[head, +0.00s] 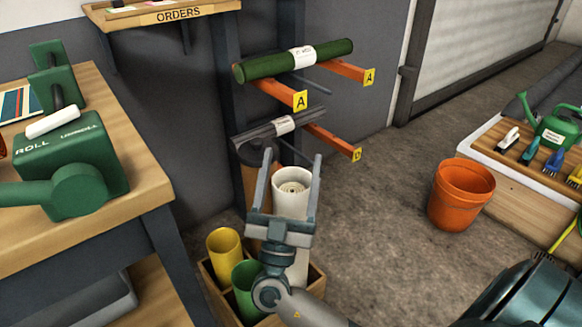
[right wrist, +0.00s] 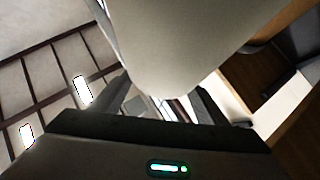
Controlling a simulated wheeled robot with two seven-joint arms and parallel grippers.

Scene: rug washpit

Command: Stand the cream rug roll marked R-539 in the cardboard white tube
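The white tube (head: 290,207) stands upright in a wooden crate (head: 316,276). A cream spiral end (head: 293,188), like a rolled rug, shows inside its rim; no R-539 mark is visible. My right gripper (head: 290,166) has its fingers apart, one on each side of the tube's upper part. Whether either finger touches it cannot be told. In the right wrist view a large pale cylinder (right wrist: 175,45) fills the space in front of the open fingers (right wrist: 165,100). My left gripper is not in view.
Yellow (head: 223,243) and green (head: 246,276) tubes and a brown one (head: 250,185) stand around the white tube. Orange rack arms (head: 345,70) hold a green roll (head: 310,58) and a grey roll (head: 270,127). A workbench (head: 120,205) is left; an orange bucket (head: 460,195) stands right on open floor.

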